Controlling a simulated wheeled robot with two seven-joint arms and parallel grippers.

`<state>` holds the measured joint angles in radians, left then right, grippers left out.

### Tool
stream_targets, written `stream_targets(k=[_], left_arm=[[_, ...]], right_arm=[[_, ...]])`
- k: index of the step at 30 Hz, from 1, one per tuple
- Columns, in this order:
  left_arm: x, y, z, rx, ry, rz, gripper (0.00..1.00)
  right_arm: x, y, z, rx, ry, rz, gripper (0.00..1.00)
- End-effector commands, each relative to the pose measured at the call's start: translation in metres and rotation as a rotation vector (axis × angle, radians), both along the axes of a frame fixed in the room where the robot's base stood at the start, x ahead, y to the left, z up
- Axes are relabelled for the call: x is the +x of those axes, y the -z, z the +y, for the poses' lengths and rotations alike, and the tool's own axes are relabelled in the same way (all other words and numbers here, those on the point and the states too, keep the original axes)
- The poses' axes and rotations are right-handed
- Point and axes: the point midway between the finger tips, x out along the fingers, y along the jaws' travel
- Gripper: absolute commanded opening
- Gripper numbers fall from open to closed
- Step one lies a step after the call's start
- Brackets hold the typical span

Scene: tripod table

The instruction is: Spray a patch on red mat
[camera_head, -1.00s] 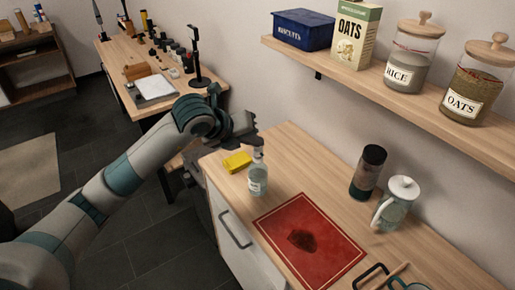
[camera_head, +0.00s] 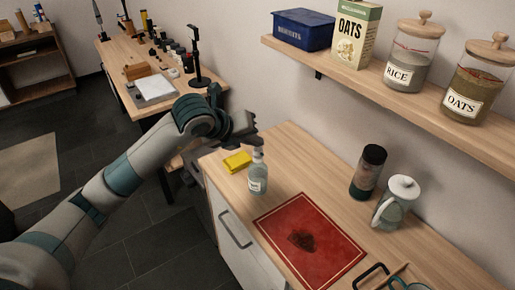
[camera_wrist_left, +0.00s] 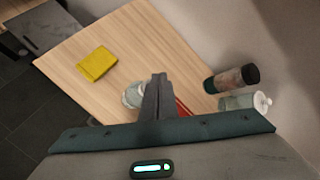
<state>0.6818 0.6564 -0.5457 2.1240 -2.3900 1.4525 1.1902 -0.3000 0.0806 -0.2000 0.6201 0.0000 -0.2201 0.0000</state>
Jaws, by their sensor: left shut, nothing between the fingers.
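The red mat (camera_head: 334,253) lies flat on the wooden counter, with a dark patch (camera_head: 302,239) near its middle. A clear spray bottle (camera_head: 257,177) stands upright on the counter behind the mat. My left gripper (camera_head: 256,142) is at the top of the bottle in the head view, shut and empty. In the left wrist view the shut fingers (camera_wrist_left: 158,92) partly cover the bottle (camera_wrist_left: 133,95) and most of the mat. I cannot tell whether the fingers touch the bottle. My right gripper is not in view.
A yellow sponge (camera_head: 237,162) lies left of the bottle. A dark-capped shaker (camera_head: 368,172) and a lidded jug (camera_head: 396,203) stand right of the mat. A shelf (camera_head: 420,90) with jars and boxes hangs above. The counter behind the bottle is clear.

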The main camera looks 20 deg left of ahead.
Motion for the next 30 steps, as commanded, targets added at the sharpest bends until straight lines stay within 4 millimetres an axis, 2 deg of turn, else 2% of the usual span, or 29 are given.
stream_targets(k=[10, 22, 30], left_arm=[[-0.0002, 0.0082, -0.0003, -0.001, 0.001, 0.000, 0.00], [-0.0003, 0.0078, -0.0003, 0.000, 0.001, 0.001, 0.00], [0.0000, 0.0002, -0.0006, -0.001, 0.001, 0.000, 0.00]], right_arm=[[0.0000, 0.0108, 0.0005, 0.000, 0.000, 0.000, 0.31], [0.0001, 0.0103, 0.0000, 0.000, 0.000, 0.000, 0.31], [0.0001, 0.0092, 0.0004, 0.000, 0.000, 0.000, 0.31]])
